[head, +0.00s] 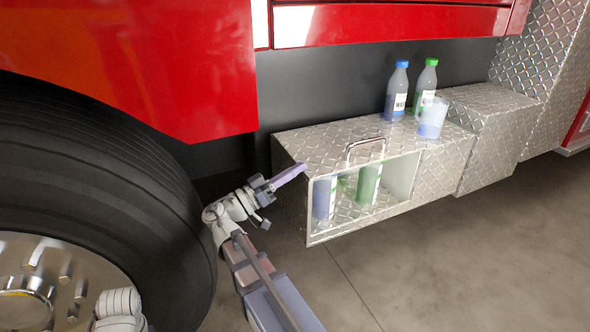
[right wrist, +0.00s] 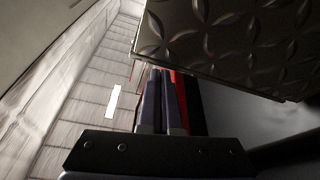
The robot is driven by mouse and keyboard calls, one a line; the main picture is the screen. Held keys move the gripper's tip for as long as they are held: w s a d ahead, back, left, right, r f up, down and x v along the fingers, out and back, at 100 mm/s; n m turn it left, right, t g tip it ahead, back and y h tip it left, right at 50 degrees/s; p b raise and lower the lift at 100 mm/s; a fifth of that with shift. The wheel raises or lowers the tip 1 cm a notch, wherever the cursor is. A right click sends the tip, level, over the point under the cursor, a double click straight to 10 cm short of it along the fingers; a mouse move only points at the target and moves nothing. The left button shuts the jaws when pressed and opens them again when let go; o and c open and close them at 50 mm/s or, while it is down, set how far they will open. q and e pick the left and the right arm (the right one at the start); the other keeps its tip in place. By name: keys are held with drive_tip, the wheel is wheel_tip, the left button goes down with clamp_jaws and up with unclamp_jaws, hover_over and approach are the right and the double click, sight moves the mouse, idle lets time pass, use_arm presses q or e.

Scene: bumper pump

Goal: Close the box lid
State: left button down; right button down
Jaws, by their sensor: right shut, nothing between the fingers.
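The box (head: 322,147) is silver diamond plate, fixed low on the side of a red vehicle. Its front is open at the left part, and a blue bottle (head: 324,200) and a green bottle (head: 367,186) stand inside. A metal handle (head: 365,143) stands up at the top edge above the opening; where the lid panel lies I cannot tell clearly. My right gripper (head: 303,168) is shut and empty at the box's left front corner; contact is unclear. In the right wrist view its closed fingers (right wrist: 158,74) are beside a diamond-plate panel (right wrist: 235,45). My left gripper is out of view.
A blue-capped bottle (head: 397,92), a green-capped bottle (head: 426,84) and a clear beaker (head: 433,118) stand on the box top. A large black tyre (head: 120,180) is close on the left. Concrete floor (head: 460,255) is clear in front of the box.

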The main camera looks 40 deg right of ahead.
wheel_tip(320, 180, up, 10)
drive_tip(key=p, duration=0.8)
drive_tip(key=shift+f+p, duration=0.2)
drive_tip(key=shift+p, duration=0.15)
